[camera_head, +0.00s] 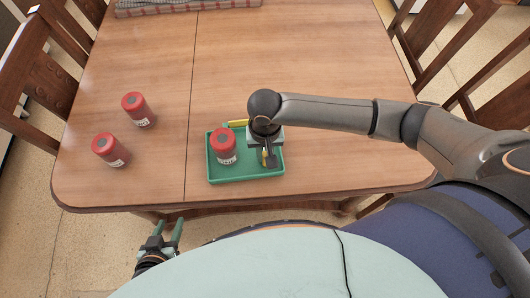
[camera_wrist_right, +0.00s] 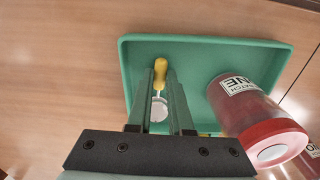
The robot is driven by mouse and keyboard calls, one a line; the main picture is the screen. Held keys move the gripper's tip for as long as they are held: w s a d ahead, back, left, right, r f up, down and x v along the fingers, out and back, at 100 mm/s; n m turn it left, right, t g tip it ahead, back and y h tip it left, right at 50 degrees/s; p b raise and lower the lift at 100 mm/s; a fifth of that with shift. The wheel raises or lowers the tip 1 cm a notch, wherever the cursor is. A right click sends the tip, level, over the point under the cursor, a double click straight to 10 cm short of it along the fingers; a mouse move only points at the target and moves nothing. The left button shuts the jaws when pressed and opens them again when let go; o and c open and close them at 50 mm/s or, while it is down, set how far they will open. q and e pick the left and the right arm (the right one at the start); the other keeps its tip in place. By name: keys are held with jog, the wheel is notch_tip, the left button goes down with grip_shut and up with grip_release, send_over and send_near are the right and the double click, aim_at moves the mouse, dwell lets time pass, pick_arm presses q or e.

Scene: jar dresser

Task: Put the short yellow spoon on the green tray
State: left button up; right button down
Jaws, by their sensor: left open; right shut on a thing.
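The green tray (camera_head: 247,178) lies near the table's front edge; it also shows in the right wrist view (camera_wrist_right: 205,58). My right gripper (camera_head: 266,161) is above the tray's right part, shut on a spoon with a yellow handle (camera_wrist_right: 160,70) and a pale round bowl (camera_wrist_right: 158,109). The gripper's fingers (camera_wrist_right: 161,92) pinch it between them. The spoon is over or on the tray; I cannot tell whether it touches the bottom. Another yellow piece (camera_head: 237,123) shows at the tray's back edge, partly hidden by my arm. My left gripper (camera_head: 169,226) is open and empty, below the table's front edge.
A red-lidded jar (camera_head: 223,147) stands in the tray's left part, beside the right gripper. Two more red-lidded jars (camera_head: 138,108) (camera_head: 110,149) stand to the left. A patterned woven thing (camera_head: 185,7) lies at the far edge. Chairs flank the table; its middle is clear.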

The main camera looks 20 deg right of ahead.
jog(key=c, duration=0.8)
grip_release()
jog(key=shift+f, duration=0.1)
notch_tip(320, 180, up, 12)
jog(key=shift+r+p, duration=0.2)
jog(key=shift+p, duration=0.6)
